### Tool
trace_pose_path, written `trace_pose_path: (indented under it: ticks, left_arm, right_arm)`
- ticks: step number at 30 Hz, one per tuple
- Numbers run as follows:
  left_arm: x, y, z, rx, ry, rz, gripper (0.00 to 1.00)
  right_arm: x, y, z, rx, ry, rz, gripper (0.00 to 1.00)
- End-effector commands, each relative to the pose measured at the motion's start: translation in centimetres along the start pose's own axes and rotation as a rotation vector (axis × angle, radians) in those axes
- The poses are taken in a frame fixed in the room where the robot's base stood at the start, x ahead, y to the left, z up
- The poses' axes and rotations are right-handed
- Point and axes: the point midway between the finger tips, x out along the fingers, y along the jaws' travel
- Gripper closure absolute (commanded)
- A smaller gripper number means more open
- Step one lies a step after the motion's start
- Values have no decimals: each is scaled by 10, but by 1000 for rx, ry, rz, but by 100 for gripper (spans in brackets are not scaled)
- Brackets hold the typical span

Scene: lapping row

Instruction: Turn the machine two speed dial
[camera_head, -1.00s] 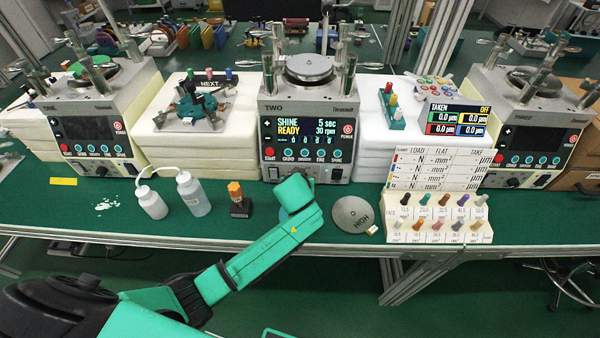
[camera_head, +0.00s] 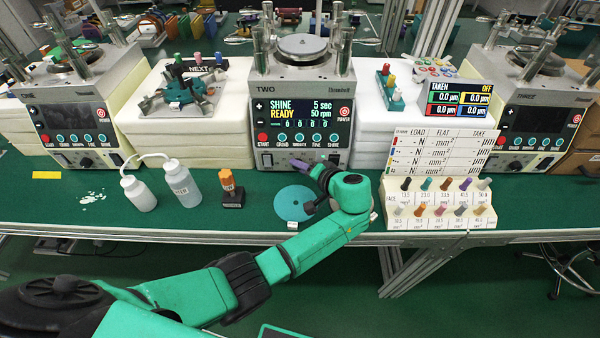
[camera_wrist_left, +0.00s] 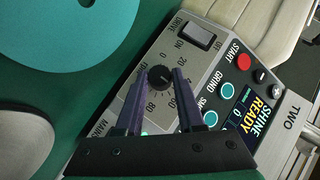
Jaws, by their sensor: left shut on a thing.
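Machine two (camera_head: 285,88) stands at the back middle of the bench. Its display (camera_head: 304,108) reads SHINE 5 sec, READY 50 rpm. Its speed dial (camera_wrist_left: 160,77) is a small black knob on the lower front panel, with a number scale around it. My left gripper (camera_head: 303,167) reaches the panel from the front. In the left wrist view its two dark purple fingers (camera_wrist_left: 160,90) stand on either side of the dial, shut on it. The dial is hidden behind the gripper in the head view. My right gripper is not in view.
A teal disc (camera_head: 293,204) lies on the bench beside my left wrist. A stamp with an orange handle (camera_head: 230,188) and white bottles (camera_head: 182,185) stand left of it. A rack of coloured pegs (camera_head: 440,210) is at right. A rocker switch (camera_wrist_left: 198,36) is near the dial.

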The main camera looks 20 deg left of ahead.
Motion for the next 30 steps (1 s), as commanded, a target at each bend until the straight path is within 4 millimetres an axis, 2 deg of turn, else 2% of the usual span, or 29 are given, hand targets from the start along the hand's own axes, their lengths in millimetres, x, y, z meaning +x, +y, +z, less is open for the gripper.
trace_pose_path:
  ticks: [1,3,12,30]
  left_arm:
    - [3,5,1,26,3,-29,100]
    - [2,6,0,66,0,-69,100]
    - [1,6,0,192,-8,-195,100]
    - [0,4,-1,241,-12,-244,100]
  right_arm:
    - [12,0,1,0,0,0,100]
    - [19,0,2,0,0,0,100]
    - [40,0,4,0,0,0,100]
    - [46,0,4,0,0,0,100]
